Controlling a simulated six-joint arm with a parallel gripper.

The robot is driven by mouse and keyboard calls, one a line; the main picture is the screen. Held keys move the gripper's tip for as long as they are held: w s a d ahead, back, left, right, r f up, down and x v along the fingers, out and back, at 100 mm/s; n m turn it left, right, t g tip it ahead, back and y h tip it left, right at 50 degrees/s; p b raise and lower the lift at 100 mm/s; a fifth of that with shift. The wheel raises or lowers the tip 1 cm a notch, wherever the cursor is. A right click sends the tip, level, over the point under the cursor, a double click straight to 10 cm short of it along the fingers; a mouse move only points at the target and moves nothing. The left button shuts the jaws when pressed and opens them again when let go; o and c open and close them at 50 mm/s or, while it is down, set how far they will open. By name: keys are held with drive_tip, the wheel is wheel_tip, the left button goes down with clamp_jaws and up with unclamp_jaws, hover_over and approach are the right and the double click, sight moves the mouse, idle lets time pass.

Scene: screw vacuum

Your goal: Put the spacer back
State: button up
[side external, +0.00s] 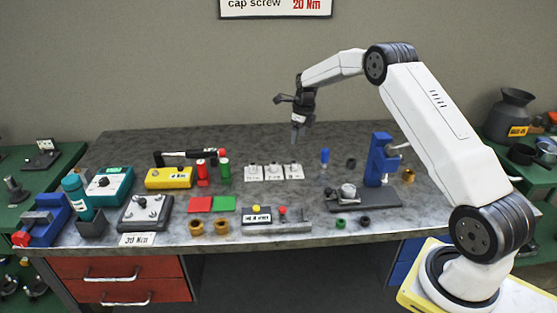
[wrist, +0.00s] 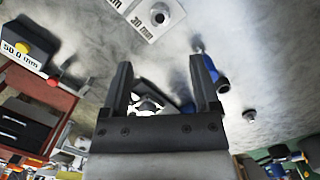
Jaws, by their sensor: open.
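Three white plates stand in a row mid-table, each bearing a small grey metal piece: left (side external: 253,173), middle (side external: 274,173) and right (side external: 294,172). In the wrist view, a white plate marked 30 mm (wrist: 146,22) carries a round metal piece (wrist: 160,13). I cannot tell for sure which piece is the spacer. My gripper (side external: 295,139) is open and empty, pointing down above the back of the table, behind the plates. In the wrist view its fingers (wrist: 164,72) are apart, with a dark fixture base (wrist: 158,92) visible beyond them.
A blue press (side external: 379,161) stands at right by a dark base (side external: 375,199) with a metal part. A blue-topped item (side external: 324,157) and a dark ring (side external: 351,163) are nearby. A yellow-buttoned block (side external: 257,217) and brass rings (side external: 222,226) are in front. The back right tabletop is clear.

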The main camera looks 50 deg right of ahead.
drive_tip(key=shift+r, duration=0.15)
idle(0.5)
drive_tip(key=s+a+r+n, duration=0.3)
drive_tip(key=s+a+n, duration=0.1)
drive_tip(key=a+n, duration=0.65)
drive_tip(key=s+a+n, duration=0.8)
drive_tip(key=s+n, duration=0.3)
drive_tip(key=s+a+n+t, duration=0.1)
drive_tip(key=s+a+n, duration=0.7)
drive_tip(key=s+n, duration=0.3)
drive_tip(key=shift+s+n, duration=0.35)
drive_tip(key=shift+n, duration=0.3)
drive_tip(key=shift+f, duration=0.1)
